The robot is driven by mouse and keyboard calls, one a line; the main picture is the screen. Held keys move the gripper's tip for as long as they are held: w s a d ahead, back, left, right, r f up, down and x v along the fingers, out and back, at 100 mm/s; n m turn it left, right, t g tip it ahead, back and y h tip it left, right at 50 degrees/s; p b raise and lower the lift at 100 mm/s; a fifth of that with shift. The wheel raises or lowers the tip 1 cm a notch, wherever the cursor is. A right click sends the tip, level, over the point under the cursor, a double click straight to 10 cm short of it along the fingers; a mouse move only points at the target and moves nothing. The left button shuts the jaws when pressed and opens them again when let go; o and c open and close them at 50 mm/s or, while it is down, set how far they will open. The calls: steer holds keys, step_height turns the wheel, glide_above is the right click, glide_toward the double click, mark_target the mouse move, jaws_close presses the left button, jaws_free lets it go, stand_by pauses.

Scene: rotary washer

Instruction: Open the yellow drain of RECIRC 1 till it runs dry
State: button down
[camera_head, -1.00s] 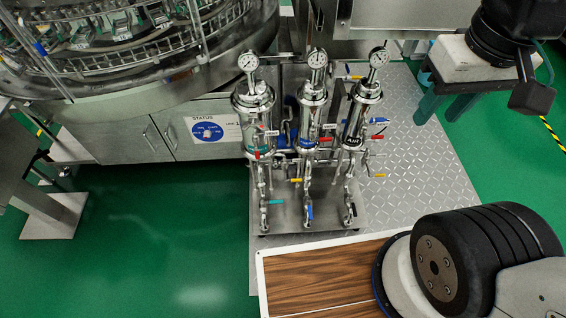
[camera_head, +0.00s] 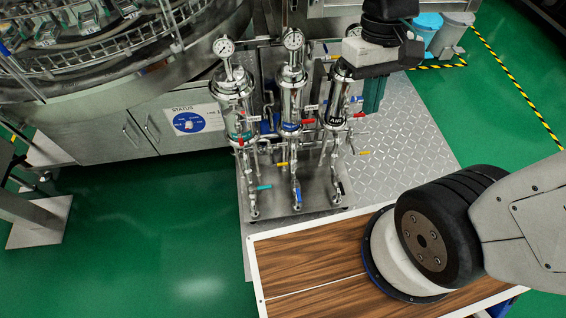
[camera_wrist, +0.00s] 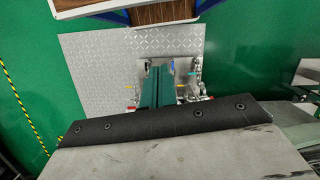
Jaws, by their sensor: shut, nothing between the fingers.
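Three upright steel filter housings with round gauges stand on a steel base: left (camera_head: 237,105), middle (camera_head: 291,95) and right (camera_head: 336,105). Their small labels are too small to read, so I cannot tell which is RECIRC 1. One yellow handle (camera_head: 282,164) shows below the left and middle housings. Another yellow handle (camera_head: 363,152) sticks out right of the right housing. My gripper (camera_head: 373,95) has teal fingers, shut and empty, just behind and right of the right housing. In the wrist view the fingers (camera_wrist: 155,87) hide part of the housings.
Red handles (camera_head: 359,115), a teal handle (camera_head: 264,187) and a blue handle (camera_head: 298,195) sit close among the pipes. The round washer (camera_head: 130,80) is at left. A wood-topped surface (camera_head: 310,262) lies in front. The checker plate (camera_head: 405,135) at right is clear.

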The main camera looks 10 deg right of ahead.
steer(key=w+a+f+g, duration=0.1)
steer(key=w+a+f, duration=0.15)
steer(key=f, duration=0.35)
steer(key=w+a+f, duration=0.2)
steer(key=w+f, duration=0.2)
steer(key=f, duration=0.1)
steer(key=m+t, duration=0.2)
steer(key=t, duration=1.1)
glide_above(280, 165)
steer(key=s+d, duration=0.1)
steer(key=d, duration=0.1)
step_height(280, 165, down, 51)
steer(key=shift+s+a+f+h, duration=0.1)
steer(key=shift+f+h, duration=0.1)
steer(key=shift+f, duration=0.75)
steer(key=shift+s+a+f+h, duration=0.1)
steer(key=shift+f+h, duration=0.1)
steer(key=shift+f, duration=0.75)
